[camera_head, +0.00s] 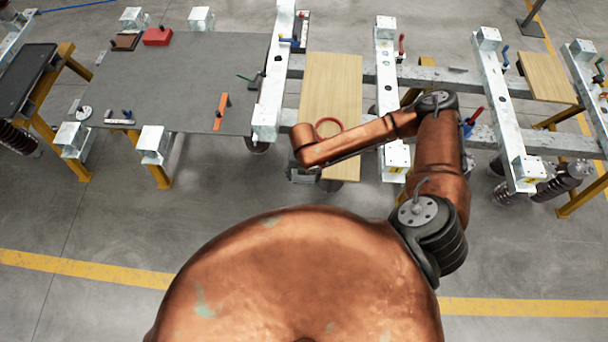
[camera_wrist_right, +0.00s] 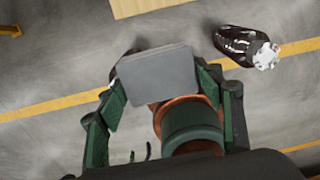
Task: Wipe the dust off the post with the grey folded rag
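The grey folded rag (camera_wrist_right: 157,73) shows as a flat slab between the fingertips of my right gripper (camera_wrist_right: 160,92) in the right wrist view. The green finger pads meet its two sides, so the gripper is shut on it. In the head view my right gripper (camera_head: 305,174) is small and partly hidden by my forearm, by the near end of a wooden board (camera_head: 345,85). A dark ribbed post-like piece (camera_wrist_right: 238,42) with a pale end shows in the wrist view, apart from the rag. I cannot tell whether it is the task's post; no dust shows. My left gripper is out of view.
A grey table (camera_head: 190,75) at left bears a red box (camera_head: 157,36) and an orange piece (camera_head: 221,110). A red ring (camera_head: 328,127) lies on the wooden board. Metal beams (camera_head: 500,110) with clamps stand at right. The near floor is open.

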